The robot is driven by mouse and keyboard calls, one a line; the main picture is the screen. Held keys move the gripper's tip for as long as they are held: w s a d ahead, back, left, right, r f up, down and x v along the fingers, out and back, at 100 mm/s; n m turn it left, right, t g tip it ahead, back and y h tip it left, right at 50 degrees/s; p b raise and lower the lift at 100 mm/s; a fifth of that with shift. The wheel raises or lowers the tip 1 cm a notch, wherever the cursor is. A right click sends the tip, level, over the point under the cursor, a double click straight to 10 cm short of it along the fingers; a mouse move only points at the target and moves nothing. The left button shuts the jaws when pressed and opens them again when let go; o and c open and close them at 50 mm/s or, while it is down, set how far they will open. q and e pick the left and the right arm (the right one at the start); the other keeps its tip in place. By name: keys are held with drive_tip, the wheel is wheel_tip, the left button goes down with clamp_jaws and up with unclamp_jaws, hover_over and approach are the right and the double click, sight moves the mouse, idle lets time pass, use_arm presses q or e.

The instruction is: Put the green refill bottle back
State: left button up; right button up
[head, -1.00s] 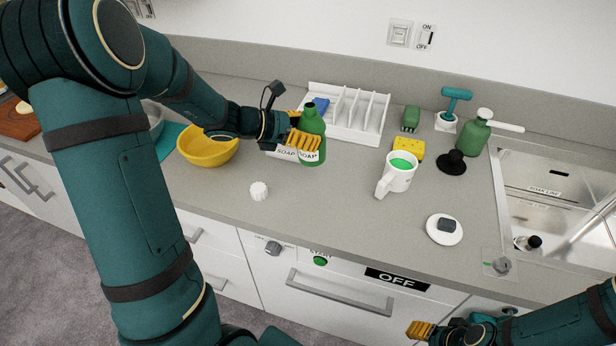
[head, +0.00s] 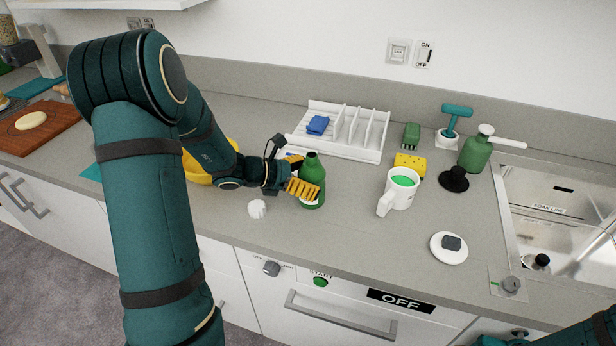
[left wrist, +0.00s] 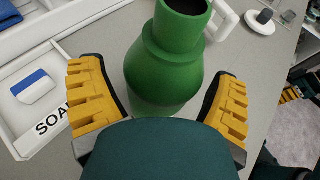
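The green refill bottle (head: 312,176) stands upright on the counter, its dark mouth uncapped. My left gripper (head: 302,189) is around it. In the left wrist view the bottle (left wrist: 165,75) is between the two yellow fingers (left wrist: 163,95), which are spread wider than it, with gaps at the tips. The finger bases and lower bottle are hidden by my own teal part. Small yellow fingers of my right gripper (left wrist: 289,96) show at the right edge of the left wrist view; their opening is unclear.
A white mug (head: 402,192) with green contents stands right. Clear counter lies in front; the yellow bowl (head: 197,170) is partly hidden.

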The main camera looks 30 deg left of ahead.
use_arm(q)
drive_tip(key=shift+f, duration=0.2)
drive_tip(key=p+v, duration=0.1)
drive_tip(key=v, duration=1.2)
drive_tip(key=shift+s+a+p, duration=0.15)
drive_tip(key=shift+a+p, duration=0.25)
drive_tip(key=shift+a, duration=0.15)
drive_tip(key=shift+f, duration=0.1)
